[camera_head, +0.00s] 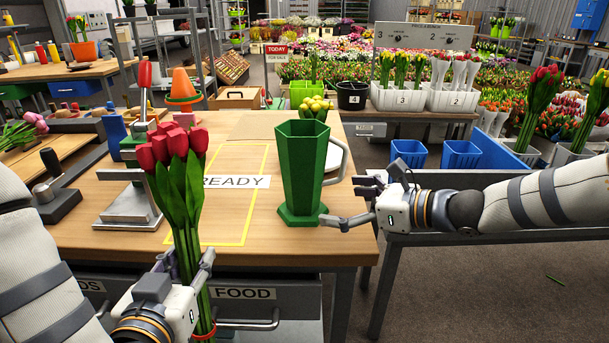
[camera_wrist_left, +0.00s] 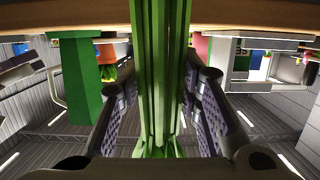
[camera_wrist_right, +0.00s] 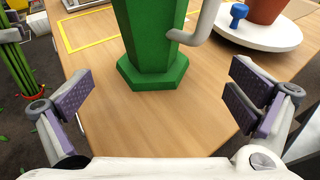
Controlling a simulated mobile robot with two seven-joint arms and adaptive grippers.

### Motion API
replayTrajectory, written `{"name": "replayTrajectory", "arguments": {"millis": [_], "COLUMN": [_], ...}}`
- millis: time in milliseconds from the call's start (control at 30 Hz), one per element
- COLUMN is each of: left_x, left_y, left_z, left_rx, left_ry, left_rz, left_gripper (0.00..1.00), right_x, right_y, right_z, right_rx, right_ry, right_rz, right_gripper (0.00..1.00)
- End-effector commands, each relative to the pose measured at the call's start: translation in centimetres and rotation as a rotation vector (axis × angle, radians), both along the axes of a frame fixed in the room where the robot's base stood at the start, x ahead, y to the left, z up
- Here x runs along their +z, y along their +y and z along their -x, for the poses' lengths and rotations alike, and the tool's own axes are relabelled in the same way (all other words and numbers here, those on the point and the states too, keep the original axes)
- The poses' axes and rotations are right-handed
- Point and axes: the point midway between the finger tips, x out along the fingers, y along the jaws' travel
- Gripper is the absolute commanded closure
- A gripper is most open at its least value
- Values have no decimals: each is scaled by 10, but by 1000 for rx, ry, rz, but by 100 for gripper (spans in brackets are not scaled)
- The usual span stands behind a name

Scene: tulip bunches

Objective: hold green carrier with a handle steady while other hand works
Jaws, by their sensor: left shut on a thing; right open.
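The green carrier (camera_head: 299,170) is a tall faceted vessel with a grey handle (camera_head: 338,160) on its right side. It stands upright on the wooden table near the front edge. My right gripper (camera_head: 352,203) is open beside it; in the right wrist view the carrier (camera_wrist_right: 150,45) stands ahead between the spread fingers, with a gap to both. My left gripper (camera_head: 185,272) is shut on the stems of a red tulip bunch (camera_head: 180,165), held upright in front of the table. The stems (camera_wrist_left: 160,80) run between the fingers in the left wrist view. A red band circles them low down.
The READY mat outline (camera_head: 222,243) lies left of the carrier. A grey press-like stand (camera_head: 128,207) is further left. Blue bins (camera_head: 461,155) and a black pot (camera_head: 352,96) stand behind to the right. Table space before the carrier is narrow.

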Motion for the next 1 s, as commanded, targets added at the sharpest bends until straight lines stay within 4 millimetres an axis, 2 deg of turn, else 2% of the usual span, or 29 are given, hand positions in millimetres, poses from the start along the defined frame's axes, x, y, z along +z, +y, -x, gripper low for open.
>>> {"name": "replayTrajectory", "arguments": {"millis": [33,300,467,733,767,1000], "left_x": [-20,-61,-68,-67,-67,-67], "left_y": [0,0,0,0,0,0], "left_z": [1,4,5,5,5,5], "left_rx": [0,1,1,1,1,1], "left_ry": [26,75,84,83,83,83], "left_rz": [0,0,0,0,0,0], "left_gripper": [100,100,100,100,100,100], "right_x": [-15,-24,-23,-20,-20,-21], "right_y": [8,41,49,50,50,50], "right_z": [-5,-27,-33,-34,-34,-34], "right_rx": [2,1,1,1,1,1], "right_ry": [12,9,4,2,2,3], "right_rz": [1,1,2,1,1,2], "right_gripper": [0,0,0,0,5,59]}}
